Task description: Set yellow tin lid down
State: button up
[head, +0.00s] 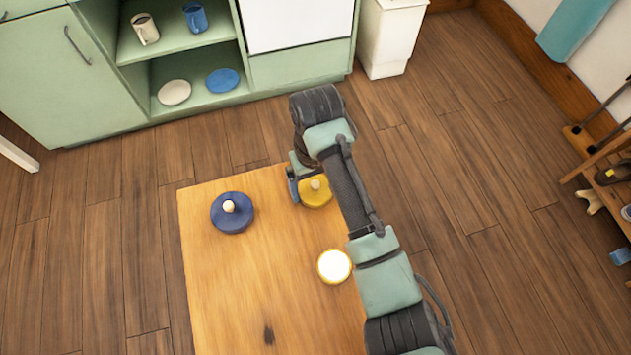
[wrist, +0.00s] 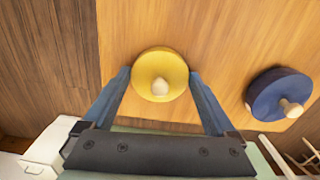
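The yellow tin lid (head: 318,195) is a round disc with a pale wooden knob. It is at the far part of the wooden table, partly hidden by my gripper in the head view. In the wrist view the lid (wrist: 146,72) lies between the two blue fingers of my gripper (wrist: 160,78), knob towards the camera. Both fingers meet its rim on opposite sides, so my gripper looks shut on it. I cannot tell whether its underside touches the table. A round thing with a bright white top and yellow rim (head: 334,266) stands nearer on the table.
A blue lid with a pale knob (head: 232,213) sits on the table (head: 225,290), left of the yellow lid. The table's front left is bare. A green cabinet (head: 75,75) with mugs and plates stands behind, a white bin (head: 390,40) beside it. A wooden rack is at right.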

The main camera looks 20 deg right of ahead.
aim_at(316, 183)
jog(key=shift+o, duration=0.2)
notch_tip(316, 183, up, 11)
jog(key=p, duration=0.4)
jog(key=shift+r+p, duration=0.7)
jog(key=shift+p, duration=0.25)
jog(key=shift+w, duration=0.1)
